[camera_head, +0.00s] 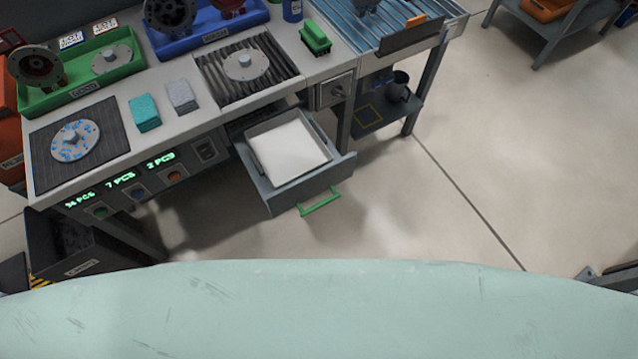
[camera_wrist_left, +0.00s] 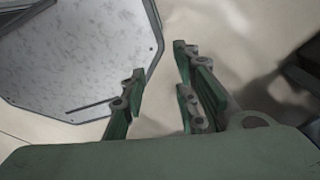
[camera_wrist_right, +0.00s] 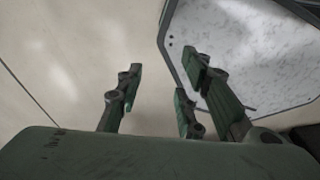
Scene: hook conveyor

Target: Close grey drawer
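The grey drawer (camera_head: 272,192) stands pulled out from under the workbench in the head view. Its green handle (camera_head: 320,202) is on the front panel, and a white sheet or liner (camera_head: 288,150) shows inside. My left gripper (camera_wrist_left: 160,88) shows in the left wrist view with its fingers apart and nothing between them. My right gripper (camera_wrist_right: 162,90) shows in the right wrist view, also with fingers apart and empty. Neither gripper is in the head view. The drawer and handle cannot be made out in either wrist view.
The workbench (camera_head: 185,128) holds a green tray (camera_head: 60,95), sponges and a ribbed mat (camera_head: 278,82). A black bin (camera_head: 75,240) stands below at the left. A side table (camera_head: 420,40) stands right of the bench. The floor (camera_head: 430,210) right of the drawer is clear.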

